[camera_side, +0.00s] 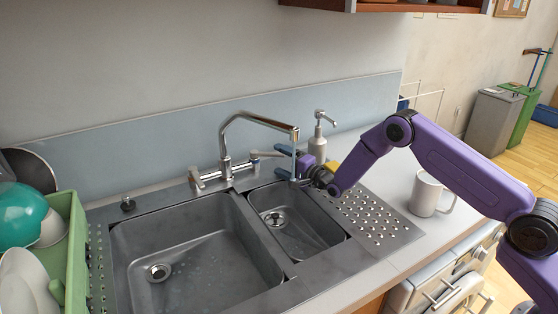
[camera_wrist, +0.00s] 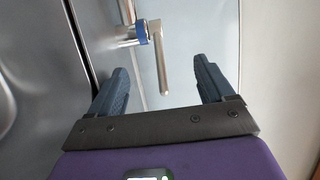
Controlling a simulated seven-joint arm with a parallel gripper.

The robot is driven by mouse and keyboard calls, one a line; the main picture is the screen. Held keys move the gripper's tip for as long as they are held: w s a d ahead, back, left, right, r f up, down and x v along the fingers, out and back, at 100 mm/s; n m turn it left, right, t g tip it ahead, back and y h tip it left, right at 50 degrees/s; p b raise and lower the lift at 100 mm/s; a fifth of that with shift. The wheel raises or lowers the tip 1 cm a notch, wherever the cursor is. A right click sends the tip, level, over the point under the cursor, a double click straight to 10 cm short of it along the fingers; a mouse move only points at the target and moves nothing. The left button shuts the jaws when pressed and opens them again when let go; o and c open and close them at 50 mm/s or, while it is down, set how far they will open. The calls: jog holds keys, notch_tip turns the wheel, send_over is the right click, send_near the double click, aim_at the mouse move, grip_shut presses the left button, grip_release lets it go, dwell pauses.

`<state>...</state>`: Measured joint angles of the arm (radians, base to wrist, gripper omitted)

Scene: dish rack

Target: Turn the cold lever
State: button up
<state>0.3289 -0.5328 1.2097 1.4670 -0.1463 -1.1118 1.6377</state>
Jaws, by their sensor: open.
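The cold lever (camera_wrist: 160,60) is a metal handle with a blue ring at its base. In the wrist view it points down the picture, between my two fingers, with a gap on each side. In the side view the cold lever (camera_side: 266,154) sticks out to the right of the chrome faucet (camera_side: 225,145). My gripper (camera_side: 281,162) is open and empty at the right end of this lever, partly behind the faucet's spout. Its dark blue fingers also show in the wrist view (camera_wrist: 163,68), and no contact with the lever is visible.
The double sink (camera_side: 190,235) lies in front of the faucet, with a second lever (camera_side: 196,178) on the faucet's left. A soap dispenser (camera_side: 318,140) stands behind my gripper. A white mug (camera_side: 426,194) stands at right, and a green dish rack (camera_side: 68,250) at left.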

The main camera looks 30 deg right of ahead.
jog(key=shift+v, duration=2.2)
jog(key=shift+a, duration=0.1)
